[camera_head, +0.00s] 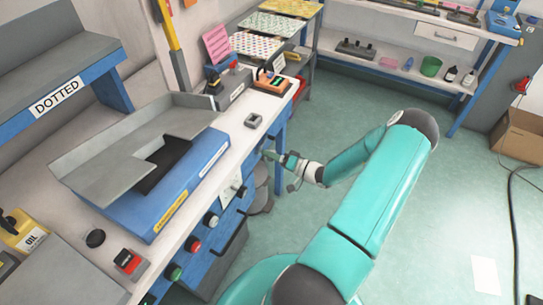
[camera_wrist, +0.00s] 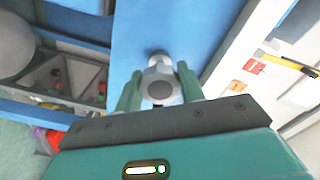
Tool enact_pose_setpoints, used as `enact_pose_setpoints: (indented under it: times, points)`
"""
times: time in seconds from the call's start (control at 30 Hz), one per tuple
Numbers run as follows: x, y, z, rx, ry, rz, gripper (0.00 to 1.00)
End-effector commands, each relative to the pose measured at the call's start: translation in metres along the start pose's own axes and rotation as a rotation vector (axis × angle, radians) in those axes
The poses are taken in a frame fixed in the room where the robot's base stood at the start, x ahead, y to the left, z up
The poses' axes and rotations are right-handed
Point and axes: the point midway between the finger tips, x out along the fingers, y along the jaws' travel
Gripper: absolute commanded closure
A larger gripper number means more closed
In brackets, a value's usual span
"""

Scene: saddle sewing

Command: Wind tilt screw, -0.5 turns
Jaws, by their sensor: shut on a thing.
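The tilt screw (camera_wrist: 160,88) is a round grey knob on a short light shaft, standing out from a blue panel (camera_wrist: 205,28) in the wrist view. My gripper (camera_wrist: 159,72) has its two green fingers on either side of the knob and is shut on it. In the head view my gripper (camera_head: 270,155) reaches the blue side of the bench near its right end. The screw itself is too small or hidden to make out there.
A blue machine with a grey tilted plate (camera_head: 100,165) stands on the white bench. A small grey block (camera_head: 253,120) lies on the bench top. Shelves (camera_head: 420,62) stand behind.

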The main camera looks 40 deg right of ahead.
Motion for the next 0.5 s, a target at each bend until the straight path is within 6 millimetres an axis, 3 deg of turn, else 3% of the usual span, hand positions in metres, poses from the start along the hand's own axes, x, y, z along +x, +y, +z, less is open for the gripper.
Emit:
enact_pose_setpoints:
  times: [0.5]
  points:
    - [-0.0001,-0.0007,-0.0003,0.483,-0.001,0.000,0.84]
